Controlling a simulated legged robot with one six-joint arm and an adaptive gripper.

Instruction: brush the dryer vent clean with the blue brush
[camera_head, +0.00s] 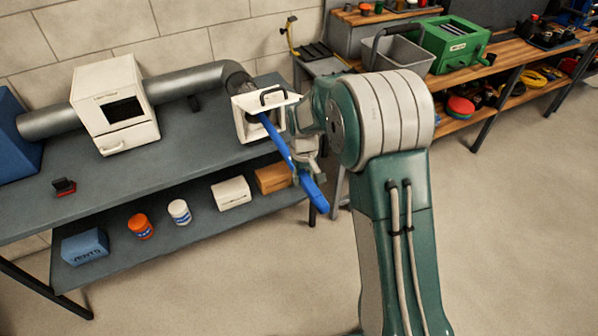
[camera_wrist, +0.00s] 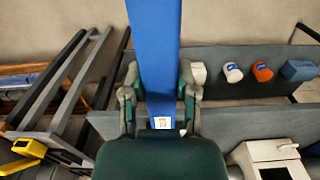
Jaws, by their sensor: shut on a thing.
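The blue brush (camera_head: 314,195) is long and slanted, and its lower end sticks out past my gripper (camera_head: 306,168). Its upper end reaches the open mouth of the white square dryer vent (camera_head: 241,122) at the end of the grey duct; the brush head is hidden there, so I cannot tell how deep it sits. In the wrist view the brush (camera_wrist: 155,40) is a broad blue bar between the two fingers of my gripper (camera_wrist: 160,88), which are shut on it. The vent is not clearly seen in the wrist view.
A grey bench (camera_head: 185,135) carries the duct (camera_head: 195,82), a white dryer-like box (camera_head: 112,112) and a small red-black item (camera_head: 64,187). Its lower shelf (camera_head: 165,226) holds cans and boxes.

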